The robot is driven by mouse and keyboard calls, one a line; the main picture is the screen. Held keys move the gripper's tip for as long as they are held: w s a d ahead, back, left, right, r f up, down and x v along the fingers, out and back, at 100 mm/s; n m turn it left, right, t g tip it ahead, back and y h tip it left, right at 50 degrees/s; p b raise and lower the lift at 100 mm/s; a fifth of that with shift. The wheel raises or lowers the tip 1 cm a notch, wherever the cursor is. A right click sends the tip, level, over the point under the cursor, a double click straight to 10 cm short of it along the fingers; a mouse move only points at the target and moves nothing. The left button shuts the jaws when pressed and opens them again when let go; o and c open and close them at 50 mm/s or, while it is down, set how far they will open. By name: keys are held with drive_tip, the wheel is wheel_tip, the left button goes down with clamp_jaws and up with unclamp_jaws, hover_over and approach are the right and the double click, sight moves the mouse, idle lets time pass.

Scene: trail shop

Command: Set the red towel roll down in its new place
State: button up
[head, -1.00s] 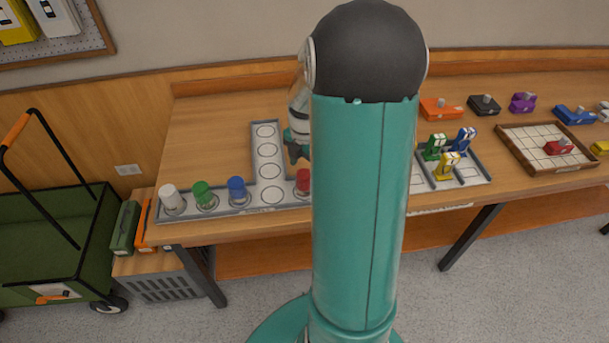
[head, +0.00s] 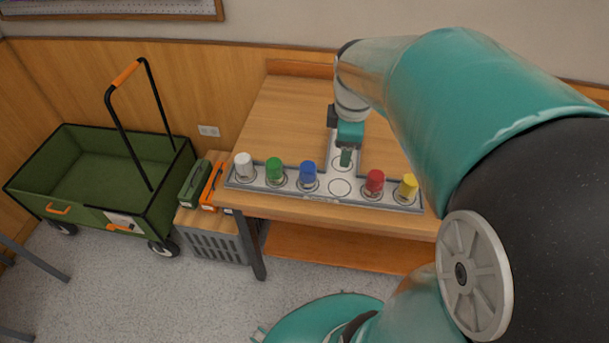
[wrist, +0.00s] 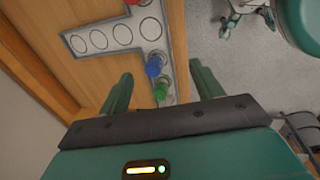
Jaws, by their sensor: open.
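The red towel roll (head: 374,182) stands upright on the grey T-shaped tray (head: 405,206), between the empty junction circle (head: 340,187) and the yellow roll (head: 408,186). Only a bit of the red roll shows at the top edge of the wrist view (wrist: 133,2). My gripper (head: 346,157) is open and empty, over the tray's stem, left of and apart from the red roll. In the wrist view its two fingers (wrist: 163,90) are spread, with the green roll (wrist: 161,89) and blue roll (wrist: 154,65) seen beyond them.
A white roll (head: 244,165) stands at the tray's left end. The stem circles show empty in the wrist view (wrist: 98,39). The wooden table (head: 285,120) is bare beside the stem. A green cart (head: 95,180) and a grey crate (head: 215,246) stand left of the table.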

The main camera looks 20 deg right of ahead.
drive_tip(key=s+a+r+m+t, duration=0.2)
drive_tip(key=s+a+m, duration=0.3)
drive_tip(key=a, duration=0.2)
drive_tip(key=s+a+r+m+t+y, duration=0.1)
drive_tip(key=s+a+r+m, duration=0.2)
drive_tip(key=a+m, duration=0.3)
drive_tip(key=shift+s+a+r+t, duration=0.3)
drive_tip(key=shift+s+a+t, duration=0.1)
drive_tip(key=shift+s+a, duration=0.45)
drive_tip(key=shift+d, duration=0.15)
